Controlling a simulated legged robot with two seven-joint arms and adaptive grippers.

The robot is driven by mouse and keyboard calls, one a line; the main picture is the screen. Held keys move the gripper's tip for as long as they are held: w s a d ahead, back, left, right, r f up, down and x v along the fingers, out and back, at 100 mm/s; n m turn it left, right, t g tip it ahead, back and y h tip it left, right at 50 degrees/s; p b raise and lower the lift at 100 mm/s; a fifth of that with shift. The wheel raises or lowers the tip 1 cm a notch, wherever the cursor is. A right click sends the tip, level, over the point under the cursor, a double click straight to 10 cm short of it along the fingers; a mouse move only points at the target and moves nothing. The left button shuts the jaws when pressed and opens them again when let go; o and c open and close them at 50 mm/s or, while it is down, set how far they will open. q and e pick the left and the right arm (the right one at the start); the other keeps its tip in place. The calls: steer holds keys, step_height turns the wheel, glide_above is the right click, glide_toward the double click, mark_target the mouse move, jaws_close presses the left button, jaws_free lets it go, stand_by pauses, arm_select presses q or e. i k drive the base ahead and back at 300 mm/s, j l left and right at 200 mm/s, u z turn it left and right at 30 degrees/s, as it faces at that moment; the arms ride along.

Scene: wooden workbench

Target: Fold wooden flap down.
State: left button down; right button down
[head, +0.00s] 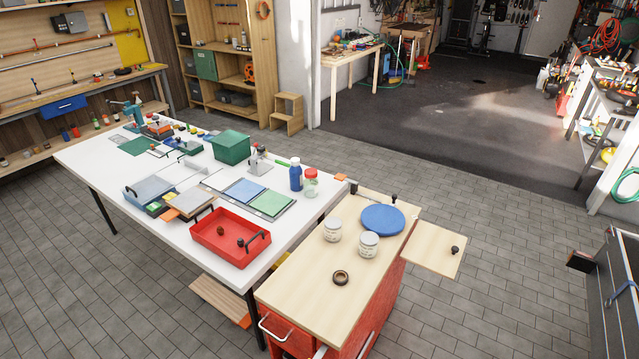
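The wooden flap (432,252) is a light wood panel at the right side of the red cabinet (375,290). It sticks out sideways and looks about level with the cabinet's wooden top (300,285). A black knob (455,250) stands on the flap near its outer right edge. Nothing lies on the flap besides the knob. Any support under it is hidden. Neither of my grippers shows in the head view.
A cluttered white table (180,225) adjoins on the left. Tiled floor (490,300) is clear right of the flap, up to a grey chest (620,290).

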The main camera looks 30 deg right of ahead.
mark_target(438, 250)
steer(key=z, duration=1.8)
